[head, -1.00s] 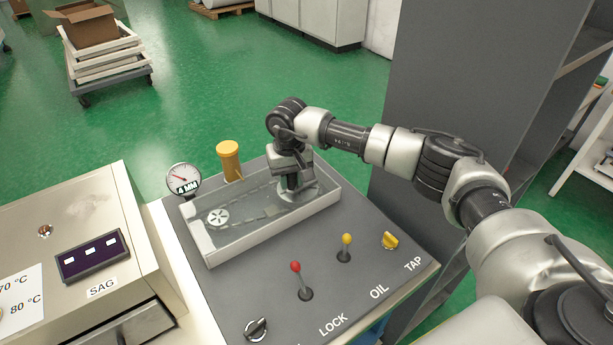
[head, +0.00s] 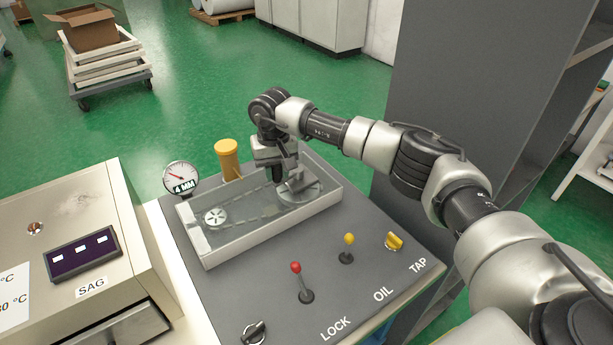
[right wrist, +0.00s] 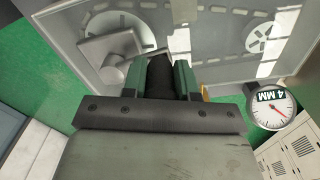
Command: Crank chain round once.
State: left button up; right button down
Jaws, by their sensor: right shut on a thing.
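The chain (head: 250,206) runs inside a shallow clear-covered case (head: 222,251) on the grey console, between a small spoked sprocket (head: 215,217) at left and a larger wheel (head: 313,193) at right. My right gripper (head: 278,178) is over the right wheel, shut on the dark crank handle (right wrist: 160,72). The handle shows between the fingers in the right wrist view, beside the grey crank arm (right wrist: 115,50). The gripper hides part of the handle in the head view. My left gripper is not in view.
A dial reading 4 MM (head: 181,177) and a yellow-capped post (head: 228,158) stand behind the case. A red lever (head: 296,268), a yellow lever (head: 349,240), a yellow tap knob (head: 394,241) and a black knob (head: 253,333) are in front. A tall grey cabinet (head: 450,70) stands at right.

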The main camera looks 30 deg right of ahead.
jog(key=shift+d, duration=0.15)
jog(key=shift+w+f+b, duration=0.1)
jog(key=shift+w+b, duration=0.7)
jog(key=shift+b, duration=0.15)
jog(key=shift+w, duration=0.35)
